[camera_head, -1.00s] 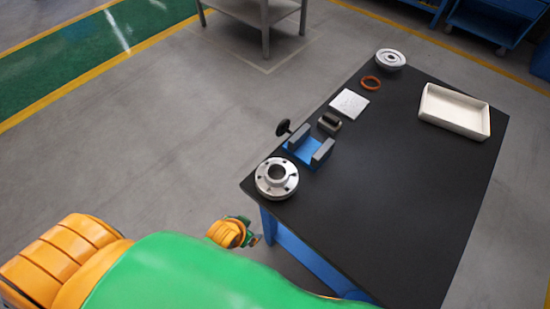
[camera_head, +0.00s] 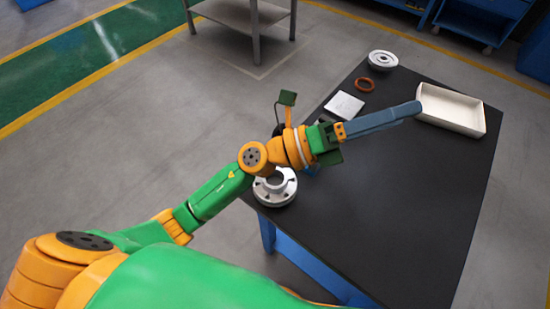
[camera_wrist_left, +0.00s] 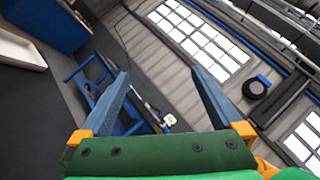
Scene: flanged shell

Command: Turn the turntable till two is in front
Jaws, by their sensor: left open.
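No numeral two can be made out in either view, and I cannot tell for sure which round part is the turntable. A silver round disc (camera_head: 383,60) lies at the far corner of the black table. A silver flanged part (camera_head: 275,190) with holes sits at the near left corner, partly under my left arm. My left gripper (camera_head: 414,108) is over the table, pointing right, with its tips by the white tray in the picture. In the left wrist view it (camera_wrist_left: 160,73) is open and empty. My right gripper is not in view.
My left arm mostly hides the blue vise. The table's right and near parts are clear. A grey stand (camera_head: 245,15) is beyond.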

